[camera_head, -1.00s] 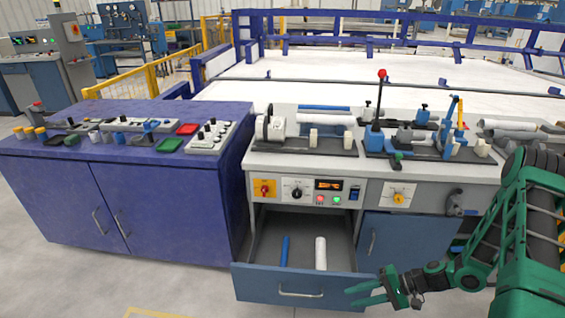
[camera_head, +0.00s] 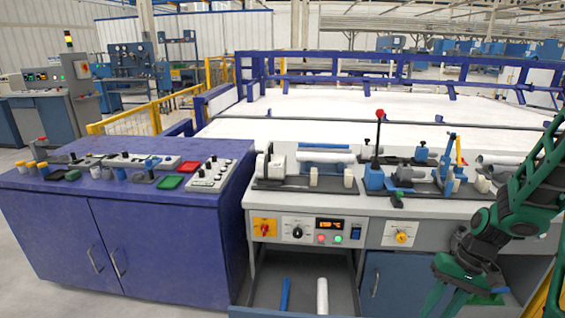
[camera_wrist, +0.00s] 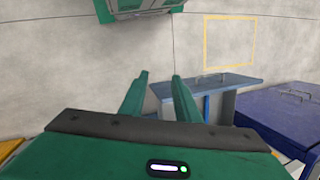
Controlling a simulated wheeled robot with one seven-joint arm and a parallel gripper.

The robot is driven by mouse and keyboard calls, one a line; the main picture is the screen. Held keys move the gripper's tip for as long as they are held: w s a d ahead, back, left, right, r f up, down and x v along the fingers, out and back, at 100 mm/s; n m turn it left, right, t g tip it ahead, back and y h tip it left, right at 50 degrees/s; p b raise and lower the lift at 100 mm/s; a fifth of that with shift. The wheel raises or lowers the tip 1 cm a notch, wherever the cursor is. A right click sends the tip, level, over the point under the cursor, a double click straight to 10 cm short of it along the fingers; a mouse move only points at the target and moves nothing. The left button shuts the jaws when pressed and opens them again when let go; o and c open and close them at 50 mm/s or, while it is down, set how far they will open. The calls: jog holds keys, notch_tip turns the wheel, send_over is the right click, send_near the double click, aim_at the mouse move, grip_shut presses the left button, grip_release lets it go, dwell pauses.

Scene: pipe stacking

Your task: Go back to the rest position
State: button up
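My green gripper (camera_head: 455,300) hangs at the lower right of the head view, in front of the workbench and right of the open drawer. Its fingertips run to the picture's lower edge there. In the wrist view my gripper (camera_wrist: 158,80) has its two green fingers apart, with nothing between them and bare floor beyond. My arm is folded at the right edge of the head view.
The workbench drawer (camera_head: 262,312) is pulled out and holds a blue pipe (camera_head: 285,295) and a white pipe (camera_head: 322,296). A white pipe (camera_head: 325,157) lies on the bench fixture. A purple cabinet (camera_head: 160,245) stands left. The floor before the drawer is clear.

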jog(key=s+d+r+m+t+h, duration=0.1)
jog(key=s+d+r+m+h, duration=0.1)
jog(key=s+r, duration=1.5)
jog(key=shift+d+r+m+h, duration=0.2)
jog(key=shift+d+m+h, duration=0.15)
jog(key=shift+h, duration=0.35)
jog(key=shift+w+f, duration=0.25)
jog(key=shift+w, duration=0.3)
dwell(2.6)
